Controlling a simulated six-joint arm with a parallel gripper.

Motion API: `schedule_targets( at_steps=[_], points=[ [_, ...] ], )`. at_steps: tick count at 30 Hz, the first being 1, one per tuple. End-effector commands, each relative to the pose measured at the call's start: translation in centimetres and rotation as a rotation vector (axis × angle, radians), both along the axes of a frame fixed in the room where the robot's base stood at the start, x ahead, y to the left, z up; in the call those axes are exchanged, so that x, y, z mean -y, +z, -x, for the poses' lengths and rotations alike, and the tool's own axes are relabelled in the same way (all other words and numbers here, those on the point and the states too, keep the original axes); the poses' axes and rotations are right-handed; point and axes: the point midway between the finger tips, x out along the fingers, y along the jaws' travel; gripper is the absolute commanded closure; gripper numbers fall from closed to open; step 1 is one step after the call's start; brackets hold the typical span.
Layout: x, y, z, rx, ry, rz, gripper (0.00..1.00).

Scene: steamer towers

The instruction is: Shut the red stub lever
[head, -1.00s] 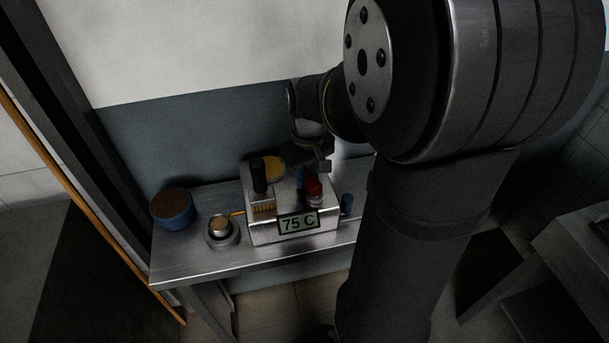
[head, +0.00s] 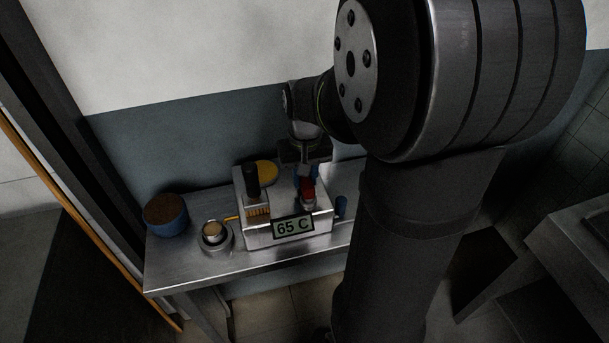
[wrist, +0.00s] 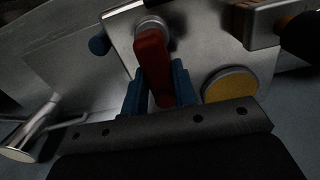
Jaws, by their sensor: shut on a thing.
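The red stub lever (head: 308,190) stands on the right part of the top of a silver metal box (head: 262,236). It also shows in the wrist view (wrist: 153,60), with its round metal pivot at its far end. My gripper (head: 306,178) is over the box, pointing down. In the wrist view its blue fingers (wrist: 156,92) stand on both sides of the lever's near part and are shut on it. A display (head: 293,227) on the box's front reads 65 C.
A black-handled brush-like part (head: 252,182) stands on the box's left side. A yellow disc (head: 266,172) is behind it. A round metal piece (head: 213,235) and a blue pot with a brown top (head: 166,216) are to the left. A blue peg (head: 341,207) is at the right.

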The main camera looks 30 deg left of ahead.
Motion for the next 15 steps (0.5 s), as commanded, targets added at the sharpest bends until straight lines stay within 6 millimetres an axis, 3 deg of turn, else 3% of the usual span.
schedule_targets(
  at_steps=[5, 6, 9, 15],
  points=[
    [0.0, 0.1, -0.12, 0.003, -0.001, -0.001, 0.97],
    [0.0, 0.1, -0.12, 0.003, -0.001, -0.001, 0.69],
    [0.0, 0.08, -0.1, 0.003, -0.001, -0.001, 0.53],
    [0.02, 0.04, -0.06, 0.001, 0.0, 0.0, 0.53]
  ],
)
